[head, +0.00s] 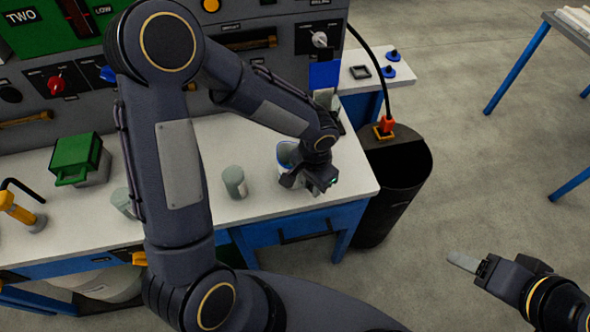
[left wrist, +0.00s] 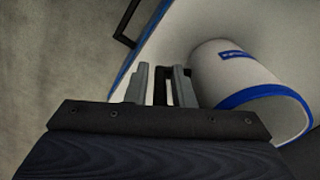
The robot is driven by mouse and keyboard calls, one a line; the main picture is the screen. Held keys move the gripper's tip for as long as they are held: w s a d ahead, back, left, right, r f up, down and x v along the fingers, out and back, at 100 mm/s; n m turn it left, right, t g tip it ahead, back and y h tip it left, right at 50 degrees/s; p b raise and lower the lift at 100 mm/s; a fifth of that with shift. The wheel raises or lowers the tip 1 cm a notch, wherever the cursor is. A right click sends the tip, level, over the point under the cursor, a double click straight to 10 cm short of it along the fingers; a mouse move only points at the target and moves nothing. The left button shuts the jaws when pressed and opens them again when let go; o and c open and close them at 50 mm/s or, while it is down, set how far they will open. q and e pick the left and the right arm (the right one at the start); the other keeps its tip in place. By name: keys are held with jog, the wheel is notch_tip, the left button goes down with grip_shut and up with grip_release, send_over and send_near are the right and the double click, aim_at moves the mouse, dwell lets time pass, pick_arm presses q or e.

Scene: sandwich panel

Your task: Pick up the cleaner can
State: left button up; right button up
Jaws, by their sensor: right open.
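A white can with blue bands, which I take to be the cleaner can (head: 284,152), stands near the right end of the white bench. My left arm partly covers it in the head view. In the left wrist view the can (left wrist: 235,75) lies just right of the fingers, with its blue rim and a small blue label showing. My left gripper (head: 309,184) is beside the can; its fingers (left wrist: 161,85) are a little apart with nothing seen between them. Whether it touches the can I cannot tell. My right gripper (head: 466,262) is open and empty over the floor, far from the bench.
A grey-green can (head: 235,182) stands left of the cleaner can, and another (head: 123,202) is partly behind my arm. A green-topped box (head: 78,158) and a yellow-handled tool (head: 20,212) lie further left. A black bin (head: 395,185) stands off the bench's right end.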

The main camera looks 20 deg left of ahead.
pick_arm(q)
grip_shut()
jog(key=shift+r, duration=0.2)
dwell(0.3)
